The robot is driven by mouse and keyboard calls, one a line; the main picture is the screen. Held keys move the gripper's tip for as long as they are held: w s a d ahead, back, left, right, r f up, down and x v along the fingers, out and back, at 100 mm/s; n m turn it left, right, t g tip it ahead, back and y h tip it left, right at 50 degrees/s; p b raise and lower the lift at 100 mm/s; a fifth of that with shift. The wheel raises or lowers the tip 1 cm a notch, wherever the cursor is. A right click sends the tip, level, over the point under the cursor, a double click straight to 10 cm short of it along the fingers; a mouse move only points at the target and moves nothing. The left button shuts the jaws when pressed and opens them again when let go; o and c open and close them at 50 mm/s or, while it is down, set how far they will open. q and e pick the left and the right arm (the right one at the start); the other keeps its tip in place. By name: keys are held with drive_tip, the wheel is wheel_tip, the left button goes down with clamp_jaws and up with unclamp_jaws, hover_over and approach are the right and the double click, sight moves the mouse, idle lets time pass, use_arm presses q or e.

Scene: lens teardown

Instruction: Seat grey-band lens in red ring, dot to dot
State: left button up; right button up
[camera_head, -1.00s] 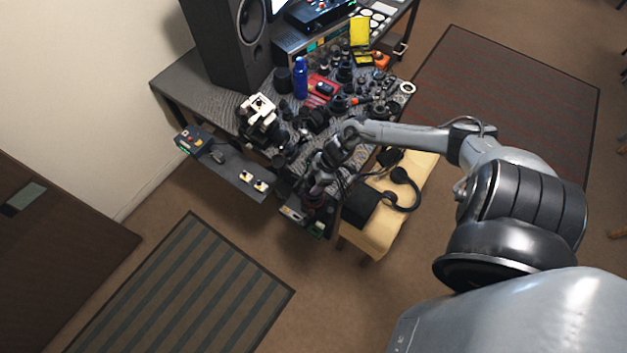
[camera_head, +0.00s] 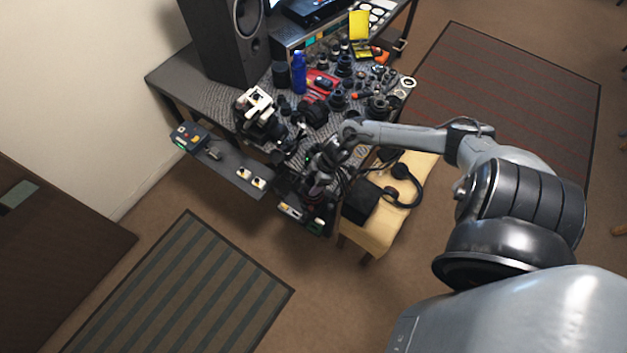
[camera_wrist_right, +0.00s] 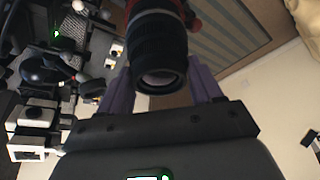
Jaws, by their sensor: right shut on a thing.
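My right gripper (camera_head: 317,186) is over the near front edge of the cluttered table in the head view, small and dark there. In the right wrist view its purple fingers (camera_wrist_right: 162,92) are shut on a black lens (camera_wrist_right: 160,48) with ridged bands. The lens's glass end faces the wrist camera. My left gripper is not in view.
The table (camera_head: 180,78) is crowded with lens parts, a blue bottle (camera_head: 299,73) and a speaker (camera_head: 235,38). A shelf with small boxes (camera_head: 190,139) juts from its front. A yellow bench (camera_head: 378,236) with headphones (camera_head: 407,185) stands right of the gripper.

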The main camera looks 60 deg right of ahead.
drive_tip(key=shift+d+p, duration=0.1)
drive_tip(key=shift+p, duration=0.25)
idle(0.3)
idle(0.5)
drive_tip(key=shift+r+p, duration=0.1)
drive_tip(key=shift+p, duration=0.2)
idle(0.6)
drive_tip(key=shift+f, duration=0.35)
idle(0.4)
drive_tip(key=shift+f, duration=0.3)
idle(0.4)
drive_tip(key=shift+f, duration=0.2)
idle(0.4)
